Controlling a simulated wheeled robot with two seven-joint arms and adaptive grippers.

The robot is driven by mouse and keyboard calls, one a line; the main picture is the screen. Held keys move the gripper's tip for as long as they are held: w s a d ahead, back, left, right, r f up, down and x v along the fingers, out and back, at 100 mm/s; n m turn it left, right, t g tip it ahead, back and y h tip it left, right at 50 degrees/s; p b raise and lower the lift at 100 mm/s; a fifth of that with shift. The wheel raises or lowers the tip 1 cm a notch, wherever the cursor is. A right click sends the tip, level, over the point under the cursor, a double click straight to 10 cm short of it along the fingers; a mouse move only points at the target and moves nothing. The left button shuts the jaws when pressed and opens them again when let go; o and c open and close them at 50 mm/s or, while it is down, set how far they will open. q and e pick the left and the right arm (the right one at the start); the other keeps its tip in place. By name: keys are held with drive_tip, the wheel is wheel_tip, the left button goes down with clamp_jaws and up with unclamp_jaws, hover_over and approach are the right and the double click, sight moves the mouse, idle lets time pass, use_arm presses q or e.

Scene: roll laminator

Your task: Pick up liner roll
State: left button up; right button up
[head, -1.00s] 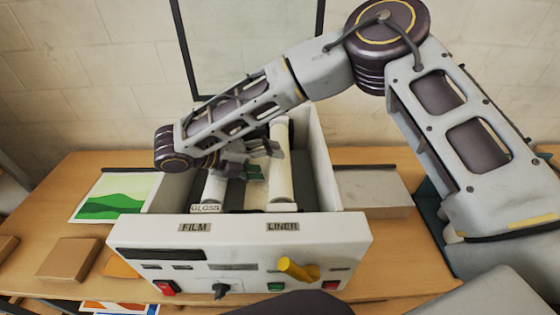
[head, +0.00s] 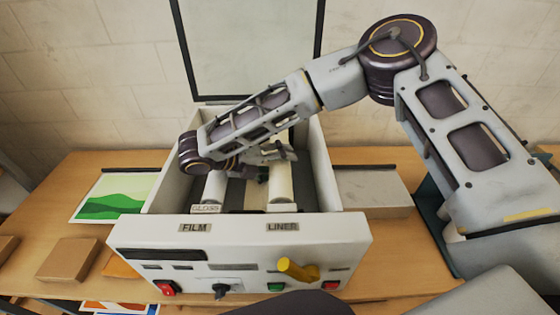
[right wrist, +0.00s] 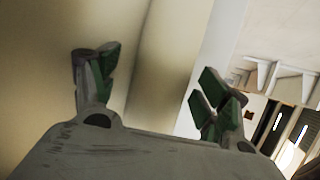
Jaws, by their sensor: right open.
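The liner roll (head: 281,186) is a pale cylinder in the right bay of the white laminator (head: 240,252), behind the LINER label. My right gripper (head: 272,163) is over the liner roll's middle, and my forearm hides part of the far end. In the right wrist view my right gripper (right wrist: 155,85) has its two green-padded fingers spread wide. A large pale rounded surface, likely the roll, fills the space beyond and between them; contact cannot be told. The film roll (head: 213,188), with a GLOSS tag, sits in the left bay. My left gripper is not in view.
The laminator's side walls (head: 325,175) rise beside the bays. A grey block (head: 375,192) stands right of it. A green picture print (head: 115,196) and a brown box (head: 68,259) lie to the left. A yellow handle (head: 298,270) sticks out in front.

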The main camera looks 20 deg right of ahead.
drive_tip(key=shift+w+d+f, duration=0.1)
drive_tip(key=shift+d+f, duration=0.15)
drive_tip(key=shift+d, duration=0.15)
drive_tip(key=c, duration=1.6)
drive_tip(key=shift+o, duration=0.2)
drive_tip(key=shift+r, duration=0.15)
drive_tip(key=shift+r, duration=4.9)
